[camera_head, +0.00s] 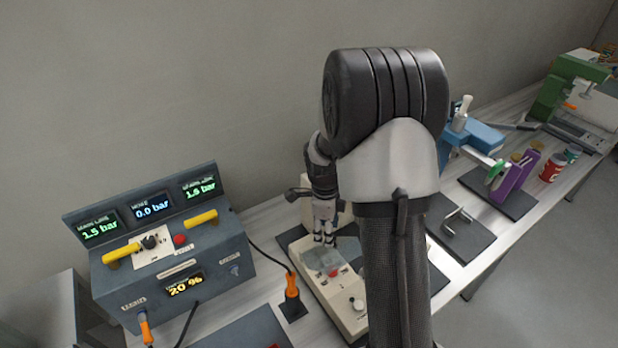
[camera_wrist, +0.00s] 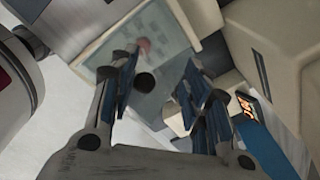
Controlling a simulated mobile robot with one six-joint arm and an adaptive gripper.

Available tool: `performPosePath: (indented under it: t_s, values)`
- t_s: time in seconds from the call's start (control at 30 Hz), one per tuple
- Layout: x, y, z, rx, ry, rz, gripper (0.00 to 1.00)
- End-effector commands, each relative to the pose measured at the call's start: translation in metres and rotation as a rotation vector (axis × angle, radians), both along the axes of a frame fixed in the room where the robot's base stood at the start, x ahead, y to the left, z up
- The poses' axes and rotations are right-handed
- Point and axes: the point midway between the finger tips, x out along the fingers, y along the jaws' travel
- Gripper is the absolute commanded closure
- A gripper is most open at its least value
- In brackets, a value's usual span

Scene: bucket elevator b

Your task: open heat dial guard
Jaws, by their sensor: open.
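A beige bench device (camera_head: 345,312) stands on a dark mat, partly behind my arm. A clear, greyish guard (camera_head: 322,258) covers part of its top, and a small red part shows by it. In the wrist view the clear guard (camera_wrist: 165,35) is a see-through panel with a blurred reddish round part behind it. A dark round knob (camera_wrist: 145,84) shows between my fingers. My gripper (camera_head: 327,242) points down at the guard, open and empty. In the wrist view its two fingers (camera_wrist: 160,72) are apart, close to the panel; I cannot tell whether they touch it.
A grey control box (camera_head: 180,262) with lit displays and yellow handles stands at left. An orange-handled tool (camera_head: 292,285) stands between it and the device. At right are a blue device (camera_head: 480,133), a bent metal hook (camera_head: 457,219) and a purple holder (camera_head: 514,178).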

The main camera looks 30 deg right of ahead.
Motion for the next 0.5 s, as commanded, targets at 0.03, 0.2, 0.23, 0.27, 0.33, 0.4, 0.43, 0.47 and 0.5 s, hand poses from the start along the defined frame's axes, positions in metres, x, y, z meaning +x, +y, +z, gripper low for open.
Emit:
performPosePath:
  t_s: [0.03,0.2,0.23,0.27,0.33,0.4,0.43,0.47,0.5]
  values:
    - [0.005,-0.003,0.005,-0.004,-0.006,0.000,0.59]
    - [0.015,-0.001,0.011,-0.003,-0.008,0.001,0.59]
    - [0.017,0.000,0.012,-0.004,-0.009,0.001,0.59]
    - [0.019,0.000,0.013,-0.003,-0.009,0.000,0.59]
    - [0.024,0.000,0.016,-0.004,-0.012,0.000,0.59]
    - [0.027,0.001,0.019,-0.003,-0.011,0.000,0.59]
    - [0.029,0.001,0.020,-0.003,-0.011,0.000,0.59]
    - [0.031,0.001,0.021,-0.003,-0.011,0.000,0.59]
    - [0.033,0.002,0.023,-0.003,-0.011,0.000,0.59]
